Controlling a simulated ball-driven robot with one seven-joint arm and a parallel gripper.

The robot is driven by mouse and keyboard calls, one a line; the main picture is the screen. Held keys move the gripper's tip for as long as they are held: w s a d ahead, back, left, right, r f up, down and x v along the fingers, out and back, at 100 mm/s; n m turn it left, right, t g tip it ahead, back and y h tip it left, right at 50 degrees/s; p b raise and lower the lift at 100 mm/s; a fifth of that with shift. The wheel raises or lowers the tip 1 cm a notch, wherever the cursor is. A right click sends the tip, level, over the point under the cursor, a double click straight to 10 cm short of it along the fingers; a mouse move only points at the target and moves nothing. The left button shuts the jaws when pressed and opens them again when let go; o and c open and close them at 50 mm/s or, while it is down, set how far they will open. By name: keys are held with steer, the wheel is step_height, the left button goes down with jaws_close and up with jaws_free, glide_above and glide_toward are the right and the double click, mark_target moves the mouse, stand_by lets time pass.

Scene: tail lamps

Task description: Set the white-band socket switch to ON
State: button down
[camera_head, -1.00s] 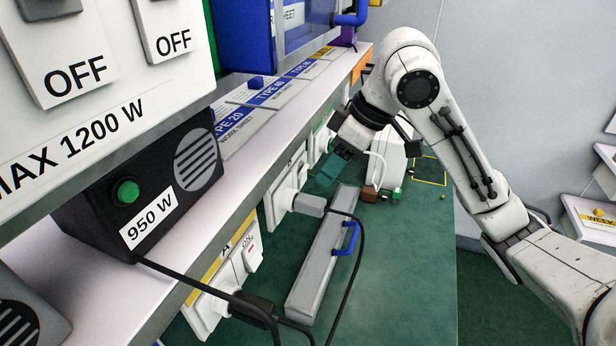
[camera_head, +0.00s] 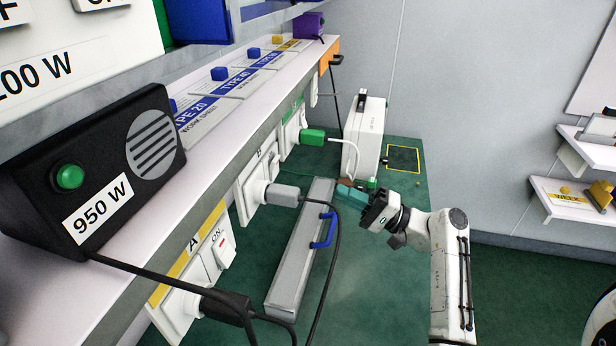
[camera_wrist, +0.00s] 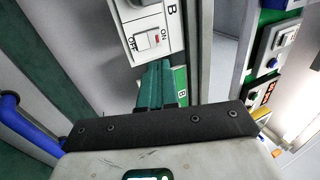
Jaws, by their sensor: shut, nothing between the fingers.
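The white-band socket (camera_head: 250,190), marked B, is on the wall panel under the shelf, with a grey plug in it in the head view. I cannot tell which way the rocker is tipped. My gripper (camera_head: 348,194), with teal fingers, is shut and empty. It is over the bench, right of the socket and apart from it. In the wrist view the fingers (camera_wrist: 156,80) point up toward the panel, just below the switch.
The yellow-band socket A (camera_head: 190,268) is nearer, and a green-band socket (camera_head: 291,128) with a green plug is farther. A grey bar with a blue handle (camera_head: 324,230) lies on the green bench. Black cables hang in front. A white case (camera_head: 366,135) stands behind.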

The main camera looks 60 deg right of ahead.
mark_target(277, 163)
steer(key=shift+p+x, duration=2)
steer(key=shift+x, duration=4.9)
steer(key=shift+r, duration=0.1)
